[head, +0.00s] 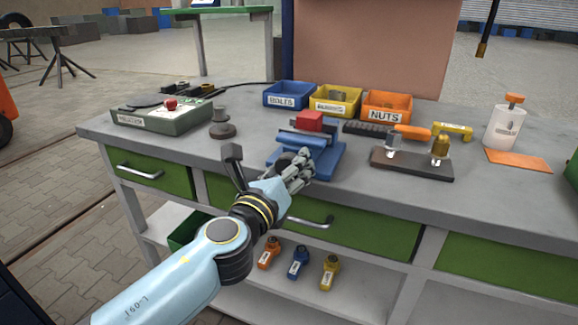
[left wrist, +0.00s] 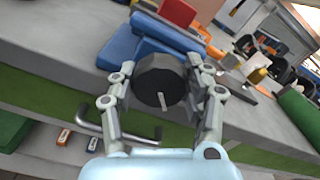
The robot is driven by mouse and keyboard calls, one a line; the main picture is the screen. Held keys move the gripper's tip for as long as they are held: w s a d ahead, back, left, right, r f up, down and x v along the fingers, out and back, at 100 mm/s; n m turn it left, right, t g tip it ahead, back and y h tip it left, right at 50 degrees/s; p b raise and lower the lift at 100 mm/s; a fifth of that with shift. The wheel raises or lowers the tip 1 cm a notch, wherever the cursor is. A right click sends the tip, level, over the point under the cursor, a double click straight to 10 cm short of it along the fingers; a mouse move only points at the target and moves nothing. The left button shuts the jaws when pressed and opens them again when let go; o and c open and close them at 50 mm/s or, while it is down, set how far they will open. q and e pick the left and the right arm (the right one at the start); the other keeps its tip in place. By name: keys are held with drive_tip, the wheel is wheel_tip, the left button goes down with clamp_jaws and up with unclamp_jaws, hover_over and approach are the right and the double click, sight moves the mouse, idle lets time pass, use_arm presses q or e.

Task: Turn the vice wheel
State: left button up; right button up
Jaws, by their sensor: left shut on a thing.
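The blue vice (head: 322,158) stands near the front edge of the grey bench, with a red block (head: 310,121) at its top. It also shows in the left wrist view (left wrist: 130,47). The dark round vice wheel (left wrist: 160,80) faces the left wrist camera, with a short light pin on its front. My left gripper (head: 297,167) reaches the front of the vice. In the left wrist view its fingers (left wrist: 160,100) stand on either side of the wheel and are shut on it. In the head view the fingers hide most of the wheel. My right gripper is not in view.
Blue, yellow and orange bins (head: 387,107) stand behind the vice. A green control box (head: 162,117) is at left. A dark block with an orange-handled clamp (head: 412,163) is at right, near a white bottle (head: 505,128). Drawer handles (head: 311,223) stick out below the bench top.

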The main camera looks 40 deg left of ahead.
use_arm(q)
drive_tip(key=shift+f, duration=0.2)
drive_tip(key=o, duration=1.2)
drive_tip(key=shift+r, duration=0.1)
drive_tip(key=v, duration=1.2)
